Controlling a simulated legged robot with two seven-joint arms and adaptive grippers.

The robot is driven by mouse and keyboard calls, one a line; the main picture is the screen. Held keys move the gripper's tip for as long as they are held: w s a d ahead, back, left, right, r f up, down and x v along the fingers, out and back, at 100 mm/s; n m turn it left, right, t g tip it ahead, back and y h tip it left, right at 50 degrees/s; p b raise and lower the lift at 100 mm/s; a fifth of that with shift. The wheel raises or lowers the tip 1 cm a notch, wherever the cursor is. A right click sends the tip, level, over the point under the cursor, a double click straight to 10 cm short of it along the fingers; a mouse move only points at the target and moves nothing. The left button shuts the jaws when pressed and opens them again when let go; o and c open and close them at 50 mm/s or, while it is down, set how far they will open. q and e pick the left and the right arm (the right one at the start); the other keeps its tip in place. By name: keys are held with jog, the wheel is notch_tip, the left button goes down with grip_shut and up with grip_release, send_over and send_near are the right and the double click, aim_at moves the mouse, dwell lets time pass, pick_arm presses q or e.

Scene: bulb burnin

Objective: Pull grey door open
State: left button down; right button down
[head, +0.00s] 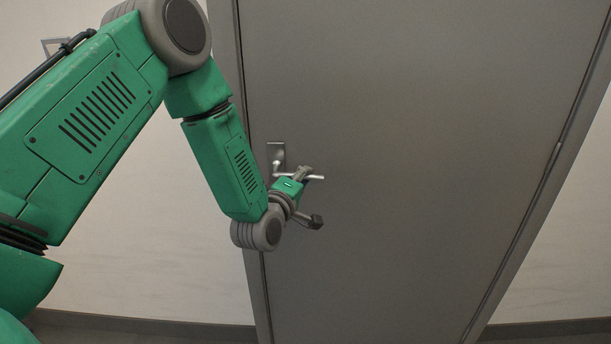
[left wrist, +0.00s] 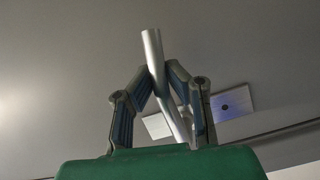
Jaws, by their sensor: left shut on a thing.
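The grey door (head: 420,130) fills the middle of the head view and looks closed in its frame. Its silver lever handle (head: 317,177) sticks out to the right from a metal plate (head: 276,155) near the door's left edge. My left gripper (head: 305,175) is at the lever, shut on it. In the left wrist view the lever (left wrist: 152,48) passes between the two fingers of my left gripper (left wrist: 160,85), and its free end shows beyond them. The plate (left wrist: 232,103) also shows there, to the right. My right gripper is not in view.
The grey door frame (head: 232,80) runs down both sides of the door. Pale walls (head: 110,250) stand to the left and right, with a dark baseboard (head: 150,328) along the floor. My green left arm spans the left of the head view.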

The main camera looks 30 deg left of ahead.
pick_arm(q)
jog(key=f+m+g, duration=0.1)
jog(key=a+f+m+p, duration=0.1)
jog(key=m, duration=0.1)
jog(key=f+m+g+y, duration=0.1)
jog(key=f+m, duration=0.1)
jog(key=shift+s+a+g+p, duration=0.3)
jog(key=shift+p, duration=0.05)
jog(key=shift+m, duration=0.3)
dwell(0.4)
